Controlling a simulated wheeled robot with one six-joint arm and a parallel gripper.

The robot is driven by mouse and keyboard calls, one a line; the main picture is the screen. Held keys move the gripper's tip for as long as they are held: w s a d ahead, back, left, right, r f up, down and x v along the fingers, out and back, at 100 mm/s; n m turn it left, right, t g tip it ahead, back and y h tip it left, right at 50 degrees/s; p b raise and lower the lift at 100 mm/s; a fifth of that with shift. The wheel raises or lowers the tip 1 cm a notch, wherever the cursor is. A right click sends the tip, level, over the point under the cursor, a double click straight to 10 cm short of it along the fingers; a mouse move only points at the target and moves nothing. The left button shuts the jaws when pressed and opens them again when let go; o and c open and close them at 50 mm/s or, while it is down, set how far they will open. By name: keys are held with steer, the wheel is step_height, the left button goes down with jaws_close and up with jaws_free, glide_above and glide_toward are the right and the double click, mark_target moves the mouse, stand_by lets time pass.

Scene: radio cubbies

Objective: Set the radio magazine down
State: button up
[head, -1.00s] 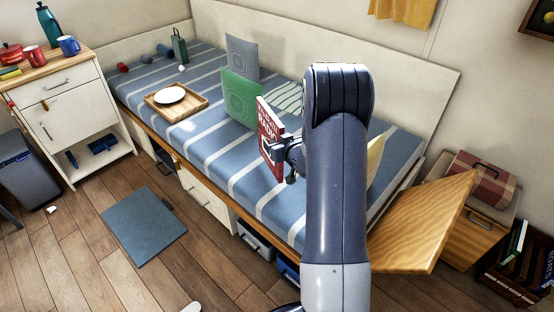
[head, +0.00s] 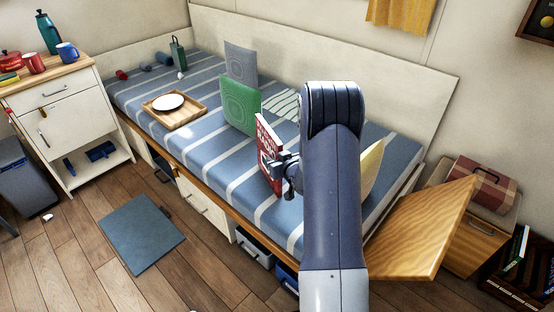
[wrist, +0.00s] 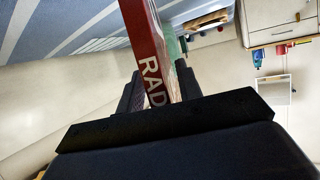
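The radio magazine (head: 267,150) is red with white lettering and is held upright over the near side of the striped bed. My gripper (head: 284,170) is shut on its right edge in the head view. In the wrist view the red magazine (wrist: 150,50) stands between the two dark fingers, with the letters "RAD" showing. My arm hides part of the bed behind it. I cannot tell whether the magazine's lower edge touches the mattress.
A wooden leaf (head: 420,232) juts out at right. A blue-grey mat (head: 140,232) lies on the floor.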

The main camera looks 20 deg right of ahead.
steer(key=shift+o, duration=0.2)
steer(key=shift+r, duration=0.15)
steer(key=p+v, duration=0.1)
steer(key=v, duration=1.1)
steer(key=shift+p, duration=0.35)
